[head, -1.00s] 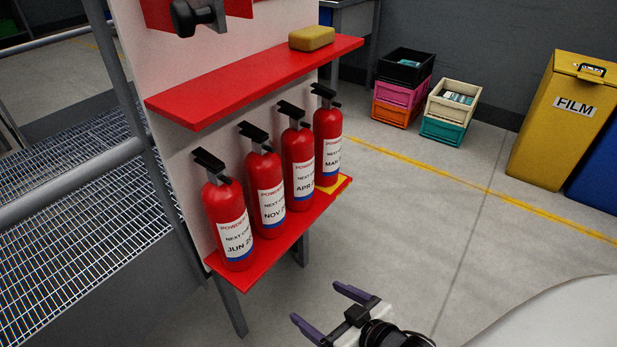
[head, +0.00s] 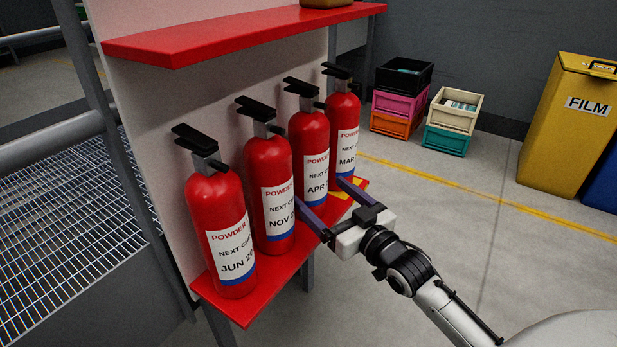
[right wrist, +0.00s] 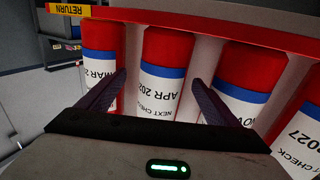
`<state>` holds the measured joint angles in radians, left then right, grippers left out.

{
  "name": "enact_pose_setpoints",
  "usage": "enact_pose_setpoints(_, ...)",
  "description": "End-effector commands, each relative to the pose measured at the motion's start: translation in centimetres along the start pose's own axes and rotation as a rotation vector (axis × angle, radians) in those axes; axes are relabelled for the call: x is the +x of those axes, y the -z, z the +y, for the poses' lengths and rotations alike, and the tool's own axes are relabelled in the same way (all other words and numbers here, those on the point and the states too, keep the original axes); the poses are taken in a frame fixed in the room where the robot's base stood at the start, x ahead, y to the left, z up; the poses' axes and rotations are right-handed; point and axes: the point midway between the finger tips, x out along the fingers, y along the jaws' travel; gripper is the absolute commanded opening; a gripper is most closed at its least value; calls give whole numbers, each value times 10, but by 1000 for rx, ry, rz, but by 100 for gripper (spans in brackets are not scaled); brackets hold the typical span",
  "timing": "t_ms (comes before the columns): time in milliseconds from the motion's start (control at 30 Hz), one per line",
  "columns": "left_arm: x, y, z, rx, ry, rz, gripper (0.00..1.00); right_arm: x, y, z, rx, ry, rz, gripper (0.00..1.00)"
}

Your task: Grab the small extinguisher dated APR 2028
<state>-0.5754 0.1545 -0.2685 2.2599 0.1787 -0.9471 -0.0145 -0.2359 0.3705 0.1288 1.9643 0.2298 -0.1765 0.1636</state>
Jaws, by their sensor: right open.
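The APR extinguisher (head: 308,150) is a red cylinder with a black lever and a white label. It stands upright on the lower red shelf, third from the left. In the right wrist view its inverted label (right wrist: 160,92) reads APR 202, with the last digit out of sight. My right gripper (head: 320,191) is open in front of it. In the right wrist view the dark fingers (right wrist: 158,82) lie on either side of its body; I cannot tell whether they touch it. My left gripper is not in view.
Similar extinguishers marked JUN (head: 220,215), NOV (head: 266,165) and MAR (head: 343,125) stand close beside it. The upper red shelf (head: 230,38) hangs above them. Crates (head: 400,100) and a yellow FILM bin (head: 570,130) stand beyond open floor.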

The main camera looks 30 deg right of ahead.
Motion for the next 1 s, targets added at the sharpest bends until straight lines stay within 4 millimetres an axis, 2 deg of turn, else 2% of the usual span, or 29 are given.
enact_pose_setpoints(233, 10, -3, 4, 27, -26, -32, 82, 32, 0, -6, 0, 0, 3, 85)
enact_pose_setpoints(400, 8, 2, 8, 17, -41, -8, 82, 49, 1, -6, -1, 0, 0, 85)
enact_pose_setpoints(667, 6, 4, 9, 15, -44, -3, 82, 51, 1, -6, -1, 0, -2, 85)
enact_pose_setpoints(1000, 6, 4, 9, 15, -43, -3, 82, 50, 1, -6, -1, 0, -2, 29)
